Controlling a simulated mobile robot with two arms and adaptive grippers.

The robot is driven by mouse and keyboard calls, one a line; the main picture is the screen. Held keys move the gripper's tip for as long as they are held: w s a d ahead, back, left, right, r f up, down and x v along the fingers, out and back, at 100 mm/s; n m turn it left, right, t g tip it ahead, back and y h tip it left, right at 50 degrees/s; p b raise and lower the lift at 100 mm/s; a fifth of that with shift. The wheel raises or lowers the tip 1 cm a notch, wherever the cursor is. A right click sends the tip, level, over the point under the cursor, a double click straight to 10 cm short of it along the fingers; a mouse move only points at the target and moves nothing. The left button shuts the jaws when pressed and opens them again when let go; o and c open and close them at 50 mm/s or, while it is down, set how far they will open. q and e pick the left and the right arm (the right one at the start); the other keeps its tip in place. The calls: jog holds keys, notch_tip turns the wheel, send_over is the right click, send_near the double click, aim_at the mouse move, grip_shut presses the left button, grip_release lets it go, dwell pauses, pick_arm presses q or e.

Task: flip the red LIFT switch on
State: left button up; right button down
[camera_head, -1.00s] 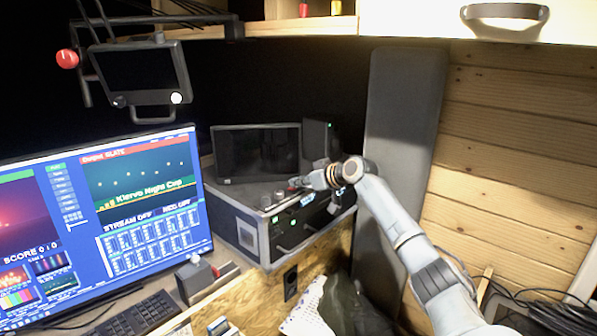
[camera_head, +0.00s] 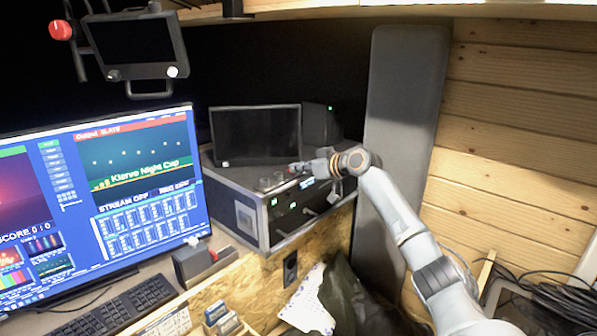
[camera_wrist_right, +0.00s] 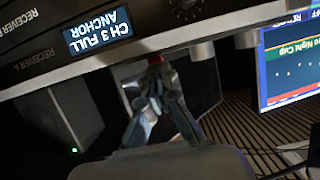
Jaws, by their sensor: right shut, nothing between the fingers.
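My right gripper (camera_head: 297,168) is at the top front edge of the dark equipment case (camera_head: 238,215), beside its front panel. It is shut, with no object held. In the right wrist view its fingertips (camera_wrist_right: 156,78) point at a small dark red piece (camera_wrist_right: 154,59), which sits just under the panel edge and looks very close to them. I cannot tell whether they touch. I cannot read a LIFT label, so I cannot confirm this piece as the switch, nor its position. My left gripper is out of view.
A receiver display (camera_wrist_right: 97,31) reads "CH 3 FULL ANCHOR". A small dark monitor (camera_head: 255,135) stands on the case. A grey box with a red part (camera_head: 192,264) sits by the keyboard (camera_head: 115,305). A tall grey panel (camera_head: 405,95) stands behind my right arm.

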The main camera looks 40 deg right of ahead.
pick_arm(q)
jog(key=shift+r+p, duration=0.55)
pick_arm(e)
jog(key=shift+r, duration=0.75)
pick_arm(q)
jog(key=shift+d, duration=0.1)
pick_arm(e)
jog(key=shift+w+a+r+p, duration=0.1)
jog(key=shift+r+p, duration=0.35)
pick_arm(q)
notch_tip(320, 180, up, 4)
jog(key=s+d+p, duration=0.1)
jog(key=p, duration=0.2)
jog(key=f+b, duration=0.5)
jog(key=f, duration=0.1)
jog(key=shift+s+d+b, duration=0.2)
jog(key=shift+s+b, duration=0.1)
jog(key=shift+b, duration=0.1)
pick_arm(e)
jog(key=v, duration=1.1)
jog(key=shift+s, duration=0.2)
